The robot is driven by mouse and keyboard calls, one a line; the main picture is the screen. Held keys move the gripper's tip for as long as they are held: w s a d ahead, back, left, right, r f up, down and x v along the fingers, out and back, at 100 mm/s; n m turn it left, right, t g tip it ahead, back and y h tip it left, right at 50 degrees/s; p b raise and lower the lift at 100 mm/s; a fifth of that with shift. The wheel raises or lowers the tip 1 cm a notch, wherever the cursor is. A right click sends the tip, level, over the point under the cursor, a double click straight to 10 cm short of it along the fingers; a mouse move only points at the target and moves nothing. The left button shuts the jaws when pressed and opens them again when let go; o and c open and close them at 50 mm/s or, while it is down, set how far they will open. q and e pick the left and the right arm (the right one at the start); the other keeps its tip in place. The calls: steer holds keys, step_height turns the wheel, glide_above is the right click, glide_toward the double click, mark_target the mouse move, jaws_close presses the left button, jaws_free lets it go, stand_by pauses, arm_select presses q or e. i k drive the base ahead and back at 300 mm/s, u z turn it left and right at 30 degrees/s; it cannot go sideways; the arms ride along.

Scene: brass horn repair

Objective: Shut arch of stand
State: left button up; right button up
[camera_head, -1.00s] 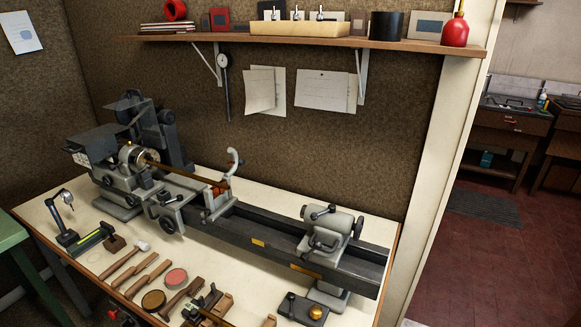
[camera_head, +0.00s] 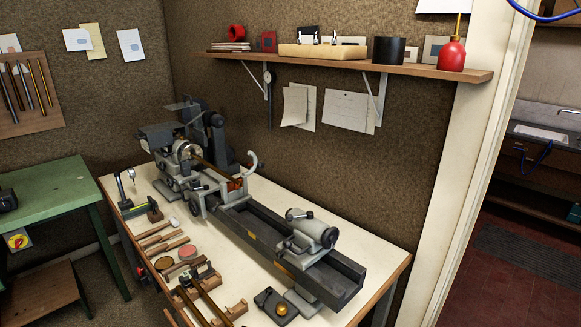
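The stand (camera_head: 213,197) sits across the grey bed of a lathe, left of the middle of the view. Its curved light-grey arch (camera_head: 250,163) stands up at the right side of the stand, swung open. A brass rod or tube (camera_head: 203,161) runs from the lathe's chuck (camera_head: 185,150) to the stand, with an orange-brown part (camera_head: 235,183) between the stand's jaws. Neither of my grippers is in view.
The lathe bed (camera_head: 262,233) runs to a tailstock (camera_head: 312,233) at the right. Hand tools and wooden blocks (camera_head: 206,277) lie along the bench's front. A shelf (camera_head: 345,60) hangs above. A green table (camera_head: 50,192) stands at left, with floor between it and the bench.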

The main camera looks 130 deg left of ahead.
mark_target(255, 165)
steer(key=z, duration=3.8)
steer(key=k, duration=2.25)
steer(key=z, duration=5.9)
